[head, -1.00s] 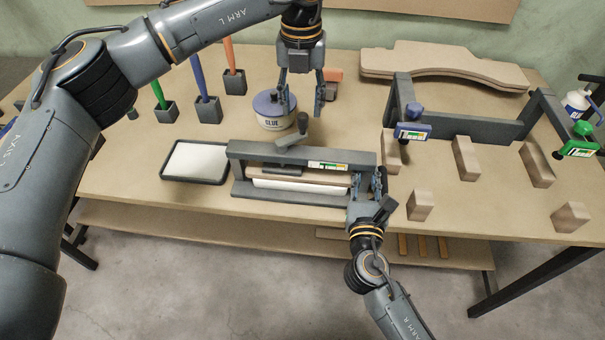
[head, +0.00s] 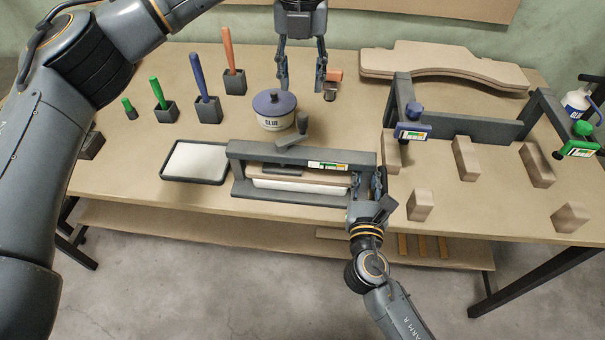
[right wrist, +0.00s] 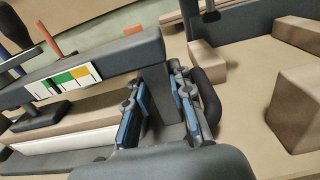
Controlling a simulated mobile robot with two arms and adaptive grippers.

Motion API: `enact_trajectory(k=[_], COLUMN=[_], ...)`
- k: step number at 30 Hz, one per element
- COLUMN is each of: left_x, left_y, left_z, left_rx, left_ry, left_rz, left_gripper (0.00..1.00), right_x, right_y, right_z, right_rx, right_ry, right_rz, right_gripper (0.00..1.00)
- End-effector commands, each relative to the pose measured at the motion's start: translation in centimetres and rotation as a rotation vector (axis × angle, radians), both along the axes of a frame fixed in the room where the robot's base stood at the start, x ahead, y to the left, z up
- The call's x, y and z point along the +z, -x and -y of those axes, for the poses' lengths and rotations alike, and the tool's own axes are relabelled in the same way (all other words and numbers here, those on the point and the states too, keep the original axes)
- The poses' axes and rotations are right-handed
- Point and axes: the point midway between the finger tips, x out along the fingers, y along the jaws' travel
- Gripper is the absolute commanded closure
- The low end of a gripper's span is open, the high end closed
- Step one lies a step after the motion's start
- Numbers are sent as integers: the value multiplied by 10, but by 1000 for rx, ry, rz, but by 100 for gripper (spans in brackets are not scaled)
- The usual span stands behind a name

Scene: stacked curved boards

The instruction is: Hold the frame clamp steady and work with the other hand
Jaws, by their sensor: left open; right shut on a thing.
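The dark grey frame clamp (head: 265,151) stands at the bench's middle front, with a coloured gauge strip on its top beam. Its dark handle (head: 296,137) sticks up above the beam. A tan board over a white layer (head: 300,182) lies inside, under a dark pressing pad. My right gripper (head: 367,184) is shut on the clamp's right end post; the right wrist view shows its blue-padded fingers (right wrist: 160,108) on either side of that post. My left gripper (head: 301,84) is open and empty, behind the lidded glue pot (head: 273,122) and apart from it.
A tray with a white surface (head: 163,174) lies left of the clamp. Several coloured-handled tools in dark holders (head: 206,108) stand behind it. At right are a larger clamping rig (head: 470,128), loose wooden blocks (head: 420,206) and stacked curved boards (head: 440,66).

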Motion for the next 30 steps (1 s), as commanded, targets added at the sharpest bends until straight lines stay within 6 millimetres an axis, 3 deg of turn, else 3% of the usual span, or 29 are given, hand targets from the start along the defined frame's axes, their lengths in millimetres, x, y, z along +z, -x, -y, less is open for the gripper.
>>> enact_trajectory(k=[13, 23, 24, 28, 30], left_x=[44, 51, 51, 50, 50], left_y=[0, 0, 0, 0, 0], left_z=[1, 0, 0, 0, 0], left_rx=[-1, -1, -1, -1, -1], left_ry=[1, 1, 1, 1, 1], left_rz=[0, -1, -1, -1, -1], left_gripper=[55, 55, 55, 55, 55], right_x=[0, 0, 0, 0, 0], right_y=[0, 0, 0, 0, 0], right_z=[0, 0, 0, 0, 0], right_rx=[-1, -1, -1, -1, 0], right_ry=[0, 0, 0, 0, 0], right_rz=[0, 0, 0, 0, 0], right_gripper=[100, 100, 76, 52, 52])
